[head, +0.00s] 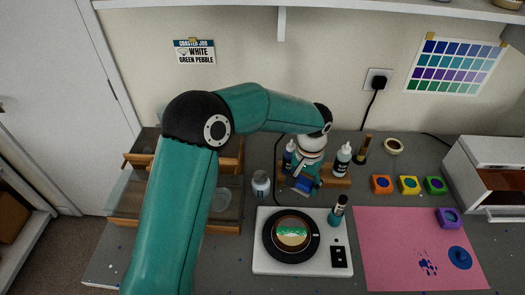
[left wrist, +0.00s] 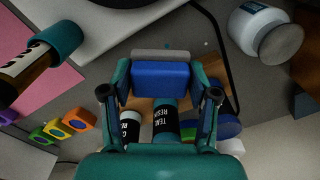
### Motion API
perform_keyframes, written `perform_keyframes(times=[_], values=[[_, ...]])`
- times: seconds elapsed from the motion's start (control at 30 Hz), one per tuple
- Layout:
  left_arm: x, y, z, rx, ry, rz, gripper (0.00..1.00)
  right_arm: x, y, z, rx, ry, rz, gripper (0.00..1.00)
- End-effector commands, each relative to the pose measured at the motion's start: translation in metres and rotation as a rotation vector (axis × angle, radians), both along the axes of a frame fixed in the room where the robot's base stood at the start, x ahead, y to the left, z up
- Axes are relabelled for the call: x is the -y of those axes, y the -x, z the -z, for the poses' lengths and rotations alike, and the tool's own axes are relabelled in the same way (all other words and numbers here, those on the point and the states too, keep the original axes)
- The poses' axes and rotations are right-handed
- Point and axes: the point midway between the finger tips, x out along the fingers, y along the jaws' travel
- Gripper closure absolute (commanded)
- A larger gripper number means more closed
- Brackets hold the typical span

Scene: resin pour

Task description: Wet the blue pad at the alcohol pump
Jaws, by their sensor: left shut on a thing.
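The blue pad (left wrist: 160,78) has a grey layer along one side and sits between the fingers of my left gripper (left wrist: 162,88), which is shut on it. In the head view the pad (head: 304,186) shows under my left gripper (head: 304,177), in front of the wooden bottle rack. A white bottle with a grey top (head: 261,184), which looks like the alcohol pump, stands left of the gripper, apart from it. It also shows at the upper right of the left wrist view (left wrist: 262,32). My right gripper is not in view.
Resin bottles (head: 342,160) stand in the rack (head: 336,181) close to the gripper. A white turntable base (head: 265,262) with a teal-capped bottle (head: 337,210) lies in front. Coloured blocks (head: 409,185) and a pink mat (head: 385,270) are right; wooden drawers (head: 226,222) are left.

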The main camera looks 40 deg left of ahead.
Motion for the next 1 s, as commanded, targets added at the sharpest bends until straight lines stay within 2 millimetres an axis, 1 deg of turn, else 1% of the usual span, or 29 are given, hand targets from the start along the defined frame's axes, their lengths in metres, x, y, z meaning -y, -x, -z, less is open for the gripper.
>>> perform_keyframes(times=[0.23, 0.37, 0.47, 0.67, 0.8, 1.0], values=[[-0.008, 0.001, -0.001, 0.001, -0.001, 0.004, 0.68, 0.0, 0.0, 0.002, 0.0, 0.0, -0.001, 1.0], [-0.018, 0.001, -0.004, 0.002, -0.003, 0.069, 0.68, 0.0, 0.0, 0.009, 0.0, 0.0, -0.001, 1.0], [-0.03, 0.001, -0.01, 0.003, -0.006, 0.161, 0.68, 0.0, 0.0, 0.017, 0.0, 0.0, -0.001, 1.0], [-0.063, 0.004, -0.028, 0.004, -0.009, 0.427, 0.68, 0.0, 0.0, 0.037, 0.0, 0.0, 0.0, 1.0], [-0.086, 0.011, -0.043, 0.002, -0.01, 0.629, 0.68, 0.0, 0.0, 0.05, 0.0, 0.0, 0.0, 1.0], [-0.111, 0.022, -0.061, 0.002, -0.004, 0.863, 0.68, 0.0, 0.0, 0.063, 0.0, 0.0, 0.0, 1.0]])
